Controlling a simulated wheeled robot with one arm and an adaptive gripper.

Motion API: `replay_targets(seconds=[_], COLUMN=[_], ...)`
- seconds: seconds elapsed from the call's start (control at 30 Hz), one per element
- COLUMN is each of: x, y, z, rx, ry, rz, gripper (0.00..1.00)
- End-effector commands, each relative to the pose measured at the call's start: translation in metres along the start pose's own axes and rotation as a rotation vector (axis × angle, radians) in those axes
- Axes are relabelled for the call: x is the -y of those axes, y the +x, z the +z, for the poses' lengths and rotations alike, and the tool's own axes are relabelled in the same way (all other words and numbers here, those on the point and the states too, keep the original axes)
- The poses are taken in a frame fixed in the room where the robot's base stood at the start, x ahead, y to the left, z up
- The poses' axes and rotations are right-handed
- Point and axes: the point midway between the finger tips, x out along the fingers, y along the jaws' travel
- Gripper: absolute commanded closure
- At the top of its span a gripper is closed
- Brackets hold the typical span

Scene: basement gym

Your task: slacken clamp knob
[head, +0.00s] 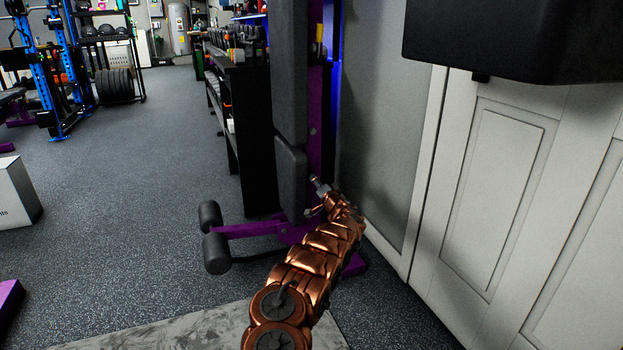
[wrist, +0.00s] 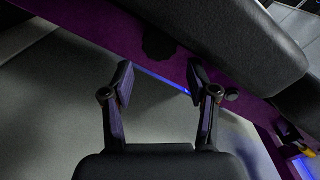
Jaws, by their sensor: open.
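A dark, roughly round knob (wrist: 157,42) shows in the wrist view against the purple upright of a bench. I take it for the clamp knob, but it is in shadow and its details cannot be made out. My gripper (wrist: 160,78) is open and empty, its two fingers well apart. The knob appears beyond the gap between the fingertips, with no contact seen. In the head view my gripper (head: 314,198) is at the end of my copper arm, close to the bench's purple frame (head: 316,130). The knob cannot be made out there.
Black bench pads (head: 289,75) stand upright beside the purple frame; one pad (wrist: 220,35) crosses the wrist view's upper right. Foam rollers (head: 212,235) stick out low on the left. A white door (head: 490,190) and black box (head: 520,40) are right. Open floor (head: 120,200) lies left.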

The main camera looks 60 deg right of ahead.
Motion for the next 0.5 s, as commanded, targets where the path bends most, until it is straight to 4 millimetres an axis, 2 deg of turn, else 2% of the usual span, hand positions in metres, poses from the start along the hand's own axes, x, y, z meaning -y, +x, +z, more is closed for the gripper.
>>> replay_targets(seconds=[0.5], x=[-0.002], y=[0.034], z=[0.0], rx=[0.001], ry=[-0.002], rz=[0.001], gripper=[0.41])
